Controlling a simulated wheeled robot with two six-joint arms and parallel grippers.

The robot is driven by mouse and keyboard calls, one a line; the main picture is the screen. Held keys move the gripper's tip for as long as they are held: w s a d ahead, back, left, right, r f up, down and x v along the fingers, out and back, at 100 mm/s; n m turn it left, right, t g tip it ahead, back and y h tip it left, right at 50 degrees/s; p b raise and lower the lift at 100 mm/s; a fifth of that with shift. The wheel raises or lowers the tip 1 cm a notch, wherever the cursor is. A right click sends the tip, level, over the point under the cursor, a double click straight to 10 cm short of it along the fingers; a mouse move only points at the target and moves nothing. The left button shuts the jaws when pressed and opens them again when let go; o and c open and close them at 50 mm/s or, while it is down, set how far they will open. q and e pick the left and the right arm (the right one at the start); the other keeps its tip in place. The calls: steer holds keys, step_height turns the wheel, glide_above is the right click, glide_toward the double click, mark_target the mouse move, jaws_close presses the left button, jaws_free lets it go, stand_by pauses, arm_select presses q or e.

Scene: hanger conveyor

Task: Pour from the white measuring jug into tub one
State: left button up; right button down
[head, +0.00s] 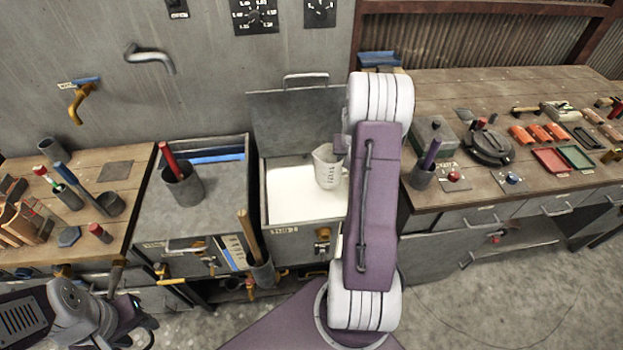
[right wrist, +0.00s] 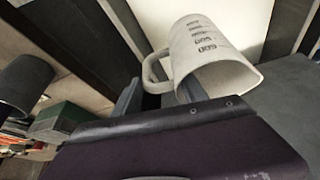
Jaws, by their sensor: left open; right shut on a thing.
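The white measuring jug (head: 328,168), with dark markings, is above the right part of an open metal bin (head: 306,233) with a bright white surface inside. I cannot read the bin's label to tell whether it is tub one. In the right wrist view the jug (right wrist: 212,58) looks tilted, with its handle between the fingers of my right gripper (right wrist: 160,95). That gripper is shut on the jug; in the head view my purple arm mostly hides it. My left gripper (head: 135,322) is open and empty at the lower left. The jug's contents are hidden.
The bin's lid (head: 298,122) stands raised behind it. A grey cup with a red handle (head: 183,184) stands left of the bin. Wooden benches with tools flank both sides, the right one (head: 450,85) holding coloured trays. Concrete floor is clear at the lower right.

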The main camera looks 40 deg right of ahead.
step_height(320, 180, up, 3)
steer(key=p, duration=0.2)
steer(key=shift+r+p, duration=0.1)
steer(key=shift+p, duration=0.25)
